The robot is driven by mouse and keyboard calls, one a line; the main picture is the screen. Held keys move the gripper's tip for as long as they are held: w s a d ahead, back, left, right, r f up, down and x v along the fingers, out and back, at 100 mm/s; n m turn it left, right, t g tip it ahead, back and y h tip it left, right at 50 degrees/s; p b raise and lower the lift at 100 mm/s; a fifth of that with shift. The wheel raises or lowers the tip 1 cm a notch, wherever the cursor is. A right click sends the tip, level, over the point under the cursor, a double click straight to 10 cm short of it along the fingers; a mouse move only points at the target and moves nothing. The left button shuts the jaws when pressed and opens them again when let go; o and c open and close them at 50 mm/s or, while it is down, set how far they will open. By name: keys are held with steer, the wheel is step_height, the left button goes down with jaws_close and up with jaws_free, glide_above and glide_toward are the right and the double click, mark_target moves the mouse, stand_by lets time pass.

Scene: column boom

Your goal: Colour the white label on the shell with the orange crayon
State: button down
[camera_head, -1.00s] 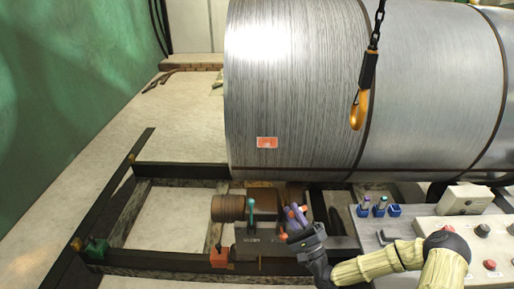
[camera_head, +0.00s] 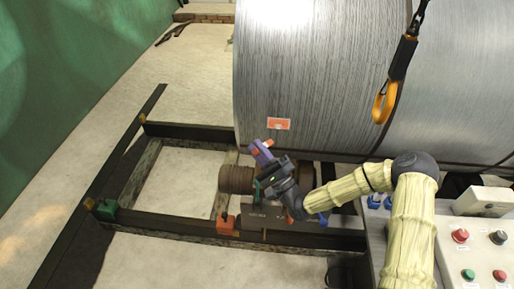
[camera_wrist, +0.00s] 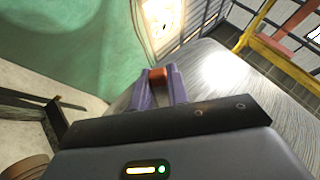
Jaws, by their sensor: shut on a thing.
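The large grey metal shell (camera_head: 320,70) fills the upper right of the head view. Its small label (camera_head: 278,124) sits low on the left part and looks mostly orange, with a paler patch in the middle. My gripper (camera_head: 261,148), with purple fingers, is just below and left of the label, apart from it in the picture. It is shut on the orange crayon (camera_wrist: 158,73), whose end shows between the fingertips in the wrist view. The shell (camera_wrist: 235,75) is at the right there; the label is not visible in that view.
A hook (camera_head: 384,100) hangs in front of the shell at the right. A dark steel frame (camera_head: 190,132) and a brown roller (camera_head: 236,179) lie below. A control panel (camera_head: 463,262) with several buttons is at lower right. A green curtain (camera_head: 60,90) stands at left.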

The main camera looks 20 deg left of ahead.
steer(key=shift+s+a, duration=0.1)
steer(key=shift+a, duration=0.15)
steer(key=shift+w+a, duration=0.2)
steer(key=shift+w, duration=0.75)
steer(key=shift+w+a, duration=0.2)
steer(key=shift+w, duration=0.7)
steer(key=shift+w+a, duration=0.2)
steer(key=shift+w, duration=0.75)
steer(key=shift+w+a+b, duration=0.15)
steer(key=shift+w+b, duration=0.25)
steer(key=shift+w, duration=0.45)
steer(key=d, duration=0.2)
steer(key=d+b, duration=0.1)
steer(key=d, duration=0.1)
steer(key=shift+w, duration=0.4)
steer(key=shift+b, duration=0.55)
steer(key=shift+a, duration=0.2)
